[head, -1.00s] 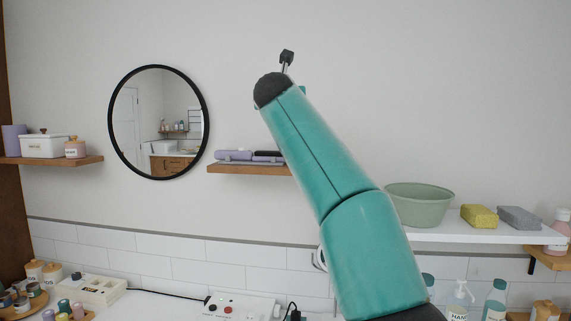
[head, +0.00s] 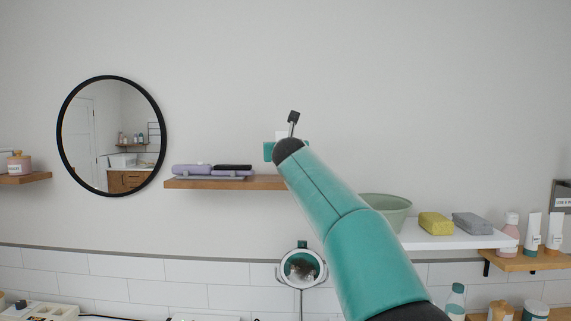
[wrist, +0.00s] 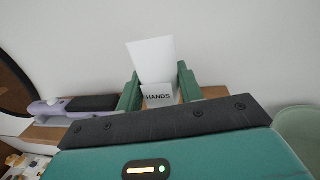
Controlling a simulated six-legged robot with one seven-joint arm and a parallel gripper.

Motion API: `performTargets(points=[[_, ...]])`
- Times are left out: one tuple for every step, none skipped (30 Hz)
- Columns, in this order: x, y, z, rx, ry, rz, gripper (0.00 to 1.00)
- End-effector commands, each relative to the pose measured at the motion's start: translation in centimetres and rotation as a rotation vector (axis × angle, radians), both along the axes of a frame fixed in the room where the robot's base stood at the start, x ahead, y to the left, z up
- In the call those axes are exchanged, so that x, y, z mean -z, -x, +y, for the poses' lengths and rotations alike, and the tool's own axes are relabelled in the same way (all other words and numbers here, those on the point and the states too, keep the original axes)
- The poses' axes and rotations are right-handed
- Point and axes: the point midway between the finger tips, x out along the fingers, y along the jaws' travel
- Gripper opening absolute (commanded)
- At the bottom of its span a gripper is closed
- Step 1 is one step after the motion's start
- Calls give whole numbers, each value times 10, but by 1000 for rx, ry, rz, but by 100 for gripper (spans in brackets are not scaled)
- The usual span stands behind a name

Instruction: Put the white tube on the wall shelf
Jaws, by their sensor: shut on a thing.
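My gripper (wrist: 159,90) is shut on the white tube (wrist: 151,60), its green fingers on either side of it. The tube is upright, its wide flat end up and the word HANDS facing the wrist camera. In the head view my arm hides most of it; a small white part (head: 282,136) shows above my gripper (head: 285,150). The wooden wall shelf (head: 225,184) is left of and just below my gripper; my arm covers its right end. In the wrist view the shelf (wrist: 40,133) shows behind the fingers. I cannot tell whether the tube touches it.
A lavender and black hair tool (head: 192,170) lies on the shelf's left part. A round mirror (head: 111,136) hangs further left. A green bowl (head: 385,212) stands on a white shelf (head: 450,241) to the right. Two more white tubes (head: 533,232) stand on a far-right shelf.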

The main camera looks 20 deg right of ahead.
Motion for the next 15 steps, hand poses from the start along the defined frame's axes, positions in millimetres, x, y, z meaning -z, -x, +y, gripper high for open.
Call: performTargets(points=[[3, -1, -3, 1, 0, 1, 5], [7, -2, -5, 1, -1, 2, 5], [11, -3, -9, 1, -1, 3, 5], [15, -4, -7, -1, 1, 1, 5], [19, -4, -6, -1, 3, 3, 5], [24, -3, -6, -1, 4, 2, 5], [28, -3, -6, -2, 1, 3, 5], [30, -4, -6, -2, 3, 2, 5], [34, -4, -6, -2, 3, 2, 5], [36, -4, -6, -2, 3, 2, 5], [38, -3, -7, -1, 1, 1, 5], [39, -3, -7, -1, 0, 0, 5], [40, -3, -7, -1, 0, 0, 5], [40, -3, -7, -1, 0, 0, 5], [40, -3, -8, -1, 0, 0, 5]])
